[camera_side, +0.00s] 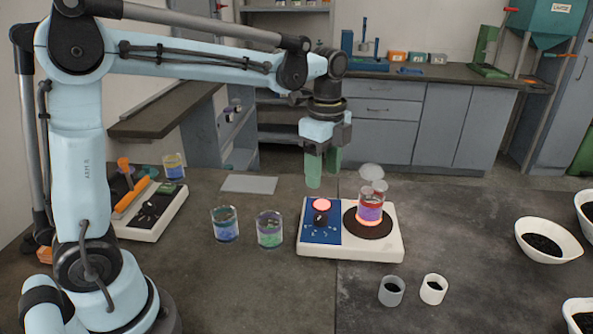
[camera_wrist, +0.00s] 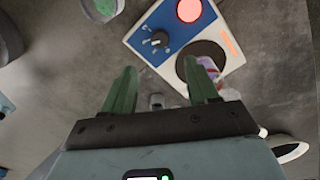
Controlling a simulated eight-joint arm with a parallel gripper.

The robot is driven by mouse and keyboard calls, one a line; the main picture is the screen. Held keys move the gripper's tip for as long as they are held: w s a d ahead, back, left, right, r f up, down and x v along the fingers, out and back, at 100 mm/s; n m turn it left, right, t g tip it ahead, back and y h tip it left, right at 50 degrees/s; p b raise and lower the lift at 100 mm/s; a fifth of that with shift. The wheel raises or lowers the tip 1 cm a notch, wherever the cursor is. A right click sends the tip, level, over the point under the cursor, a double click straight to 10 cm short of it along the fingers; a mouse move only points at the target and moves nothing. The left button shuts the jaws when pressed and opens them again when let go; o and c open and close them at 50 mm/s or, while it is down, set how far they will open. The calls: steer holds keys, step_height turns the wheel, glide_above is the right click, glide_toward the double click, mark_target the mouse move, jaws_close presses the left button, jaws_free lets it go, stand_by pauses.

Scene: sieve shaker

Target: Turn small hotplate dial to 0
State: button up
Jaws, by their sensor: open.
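The small hotplate (camera_side: 350,247) is a white block on the dark table, with a blue panel (camera_side: 314,235) at its left and a round dark heating plate (camera_side: 357,229) at its right. In the wrist view the dial (camera_wrist: 158,40) is a dark knob with a light mark on the blue panel (camera_wrist: 175,30); its exact setting is too small to read. A round red-orange light (camera_wrist: 189,10) glows beside it. My gripper (camera_side: 323,172) is open and empty, its green fingers above the hotplate and apart from it. In the wrist view the dial lies just beyond the fingertips (camera_wrist: 160,72).
A beaker (camera_side: 370,214) with red and purple contents stands on the heating plate, with a pale puff above it. Two beakers (camera_side: 225,225) (camera_side: 269,230) stand to the left. Two small cups (camera_side: 391,291) (camera_side: 433,289) stand in front. White bowls (camera_side: 548,240) are at the right.

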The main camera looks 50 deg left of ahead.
mark_target(321, 216)
step_height(321, 216, down, 11)
stand_by(0.5)
steer(key=shift+c, duration=0.4)
steer(key=c, duration=1)
